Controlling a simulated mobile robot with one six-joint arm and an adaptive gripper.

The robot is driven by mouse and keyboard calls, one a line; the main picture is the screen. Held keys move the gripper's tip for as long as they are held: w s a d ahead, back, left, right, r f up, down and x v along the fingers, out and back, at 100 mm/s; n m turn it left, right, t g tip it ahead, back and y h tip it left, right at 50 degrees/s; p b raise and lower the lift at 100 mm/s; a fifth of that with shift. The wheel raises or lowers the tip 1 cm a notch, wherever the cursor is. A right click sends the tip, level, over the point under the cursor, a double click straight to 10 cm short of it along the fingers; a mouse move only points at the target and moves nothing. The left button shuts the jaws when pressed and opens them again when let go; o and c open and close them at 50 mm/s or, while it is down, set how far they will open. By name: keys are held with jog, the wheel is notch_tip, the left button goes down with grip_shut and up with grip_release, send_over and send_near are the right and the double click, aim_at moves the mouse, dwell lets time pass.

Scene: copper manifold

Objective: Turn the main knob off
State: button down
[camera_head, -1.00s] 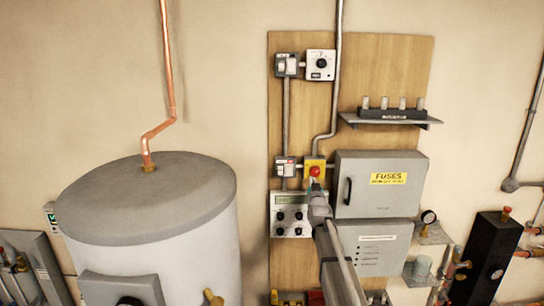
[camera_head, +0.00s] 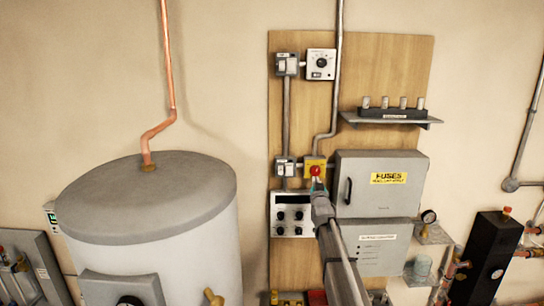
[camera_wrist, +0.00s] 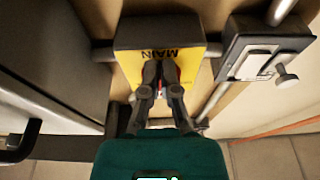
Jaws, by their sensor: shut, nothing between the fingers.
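The main knob (camera_head: 315,170) is red and sits on a yellow box on the wooden board. The yellow box (camera_wrist: 200,65) reads MAIN, upside down, in the wrist view. My gripper (camera_wrist: 161,66) is shut and empty, with its fingertips in front of the knob. Only slivers of red show around the fingers, so the knob's angle and any contact are hidden. In the head view my gripper (camera_head: 319,192) is just below the knob and partly covers the lower edge of the yellow box.
A grey fuse cabinet (camera_head: 380,200) stands close to the right of my gripper. A grey switch box (camera_head: 285,167) and a control panel (camera_head: 292,222) are to the left. A shelf (camera_head: 390,120) juts out above. A large tank (camera_head: 150,210) fills the left side.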

jog(key=shift+d+r, duration=0.15)
jog(key=shift+d, duration=0.55)
jog(key=shift+d+f, duration=0.1)
jog(key=shift+f, duration=0.25)
dwell(0.6)
jog(key=shift+s, duration=0.1)
jog(key=v, duration=0.3)
jog(key=r+v, duration=0.1)
jog(key=v, duration=0.1)
jog(key=shift+s+r, duration=0.1)
jog(key=shift+s, duration=0.4)
jog(key=shift+b, duration=0.3)
